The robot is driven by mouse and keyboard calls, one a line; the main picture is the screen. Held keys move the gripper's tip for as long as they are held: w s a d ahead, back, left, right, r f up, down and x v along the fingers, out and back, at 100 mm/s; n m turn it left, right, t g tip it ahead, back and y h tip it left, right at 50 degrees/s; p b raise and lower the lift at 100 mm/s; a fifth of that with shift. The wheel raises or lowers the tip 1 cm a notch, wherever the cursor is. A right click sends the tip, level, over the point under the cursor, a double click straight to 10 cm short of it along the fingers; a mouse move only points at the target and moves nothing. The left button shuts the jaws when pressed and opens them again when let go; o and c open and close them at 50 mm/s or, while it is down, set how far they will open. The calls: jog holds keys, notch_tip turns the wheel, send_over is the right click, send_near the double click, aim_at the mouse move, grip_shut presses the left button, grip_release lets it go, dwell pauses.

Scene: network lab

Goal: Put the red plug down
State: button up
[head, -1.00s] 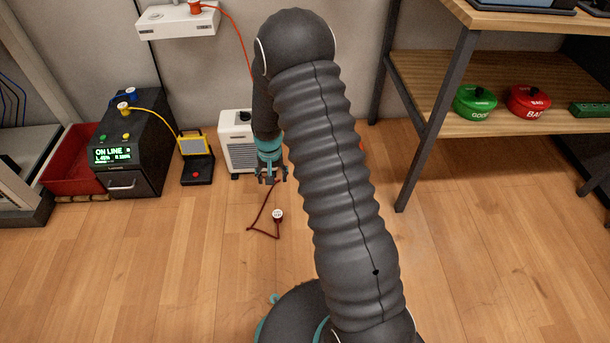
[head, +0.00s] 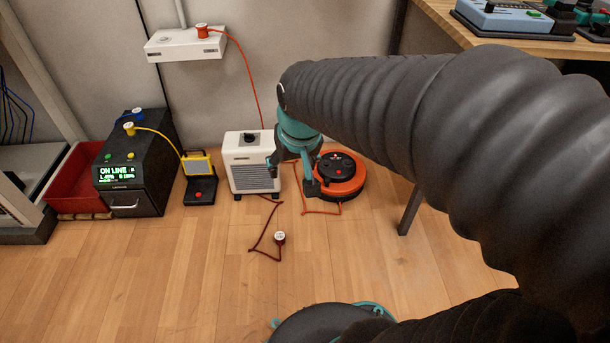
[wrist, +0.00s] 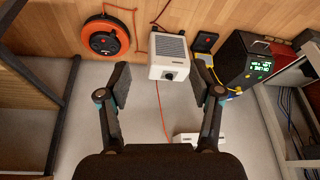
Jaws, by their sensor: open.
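The red plug (head: 280,238), with a pale face, rests on the wood floor in the head view. Its dark red cord (head: 256,243) bends across the floor toward the white heater (head: 252,163). My gripper (head: 291,177) is open and empty. In the head view it appears above the plug, in front of the heater and beside the orange reel. In the wrist view my gripper (wrist: 160,85) has its fingers spread wide with the heater (wrist: 168,57) showing beyond the gap. I cannot make out the plug in the wrist view.
An orange cable reel (head: 340,176) lies right of the heater. Another red plug (head: 203,31) sits on the white wall box (head: 186,45), its cord hanging down. A yellow device (head: 198,165) and black power unit (head: 137,160) stand left.

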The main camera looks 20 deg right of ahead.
jog(key=s+r+n+t, duration=0.1)
jog(key=s+r, duration=0.2)
jog(key=s, duration=0.8)
jog(key=shift+s+r, duration=0.15)
jog(key=shift+s, duration=0.2)
jog(key=shift+r, duration=0.1)
notch_tip(320, 180, up, 6)
jog(key=p, duration=0.6)
jog(key=shift+r, duration=0.15)
